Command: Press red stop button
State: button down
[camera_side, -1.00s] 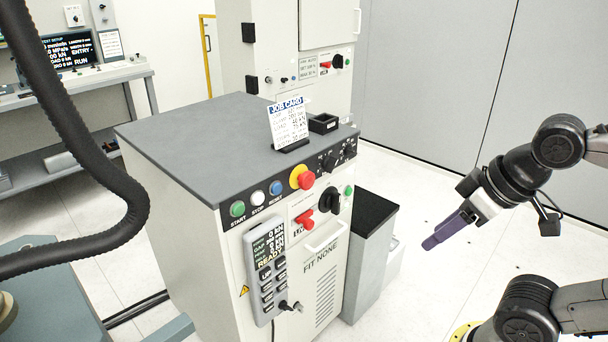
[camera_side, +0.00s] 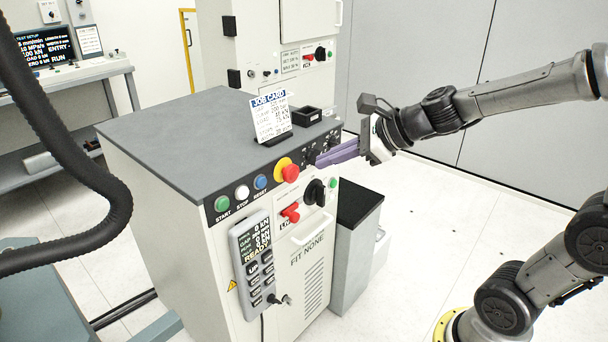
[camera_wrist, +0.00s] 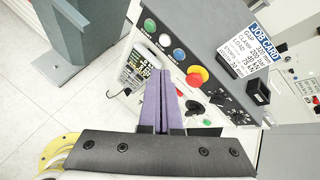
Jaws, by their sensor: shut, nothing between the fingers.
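The red mushroom button (camera_side: 290,173) with its yellow collar (camera_side: 281,164) sits on the machine's sloped front panel. It also shows in the wrist view (camera_wrist: 198,74), right of my fingertips. The label STOP is under a white button (camera_side: 242,192) farther left; it shows in the wrist view too (camera_wrist: 165,40). My gripper (camera_side: 320,161) has its long purple fingers together and empty. Its tips are just right of the red button in the side view, apart from it. The fingers (camera_wrist: 160,74) reach up the middle of the wrist view.
A green START button (camera_side: 222,203) and a blue RESET button (camera_side: 260,182) share the panel. Below are a red switch (camera_side: 291,212), a black knob (camera_side: 315,192) and a pendant (camera_side: 255,260). A job card (camera_side: 271,117) and small black box (camera_side: 307,116) stand on top.

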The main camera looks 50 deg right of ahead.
jog(key=w+d+f+m+g+h, duration=0.1)
jog(key=w+d+f+m+h, duration=0.1)
jog(key=d+f+m, duration=0.6)
jog(key=w+d, duration=0.1)
jog(key=d, duration=0.2)
jog(key=shift+w+f, duration=0.15)
jog(key=shift+w, duration=0.25)
send_near(294, 179)
jog(key=shift+x, duration=2.9)
